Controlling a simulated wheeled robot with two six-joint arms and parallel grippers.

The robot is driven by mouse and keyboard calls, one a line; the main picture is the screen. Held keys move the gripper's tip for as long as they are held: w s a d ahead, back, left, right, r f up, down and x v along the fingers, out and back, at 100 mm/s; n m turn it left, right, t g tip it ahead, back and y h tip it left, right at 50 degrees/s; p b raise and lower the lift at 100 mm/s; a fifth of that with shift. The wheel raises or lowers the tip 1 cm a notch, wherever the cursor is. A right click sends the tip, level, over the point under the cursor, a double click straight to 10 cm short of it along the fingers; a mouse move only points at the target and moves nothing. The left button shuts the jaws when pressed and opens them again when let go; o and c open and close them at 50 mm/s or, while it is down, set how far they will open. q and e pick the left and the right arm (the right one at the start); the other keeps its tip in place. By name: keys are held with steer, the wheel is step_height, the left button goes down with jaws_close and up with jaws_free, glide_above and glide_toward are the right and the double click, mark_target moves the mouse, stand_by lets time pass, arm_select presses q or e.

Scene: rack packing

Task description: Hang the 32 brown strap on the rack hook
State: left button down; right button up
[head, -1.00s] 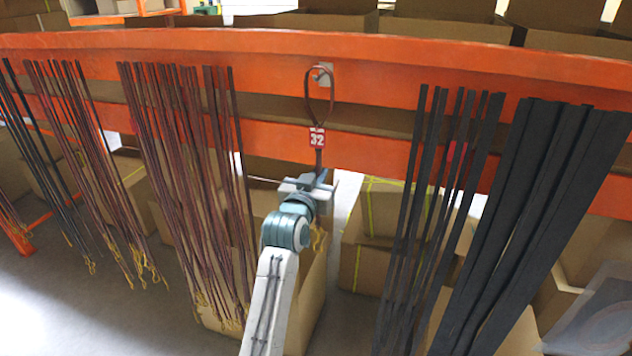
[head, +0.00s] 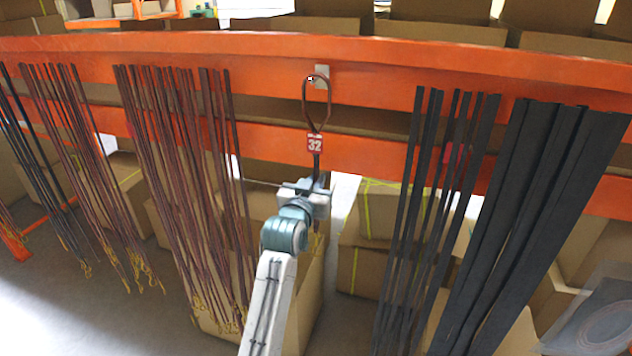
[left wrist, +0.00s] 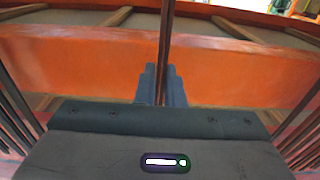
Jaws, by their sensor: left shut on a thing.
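The brown strap (head: 329,112) has a loop at its top and a red and white tag (head: 314,143) reading 32. My left gripper (head: 318,184) is shut on the strap just below the tag. In the left wrist view the strap (left wrist: 167,45) rises upright from between the fingers (left wrist: 161,88). The rack hook's pale plate (head: 322,72) is on the upper orange beam, and its bright tip (head: 310,78) shows at the top of the loop. I cannot tell whether the loop rests on the hook. My right gripper is out of view.
Brown straps (head: 190,170) hang in a bunch to the left, and black straps (head: 430,190) hang to the right. The orange beam (head: 370,65) runs across the back. Cardboard boxes (head: 385,215) stand behind and below. The space right around the hook is clear of other straps.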

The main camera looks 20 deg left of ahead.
arm_select(q)
steer(key=c, duration=1.5)
jaws_free()
steer(key=shift+o, duration=0.2)
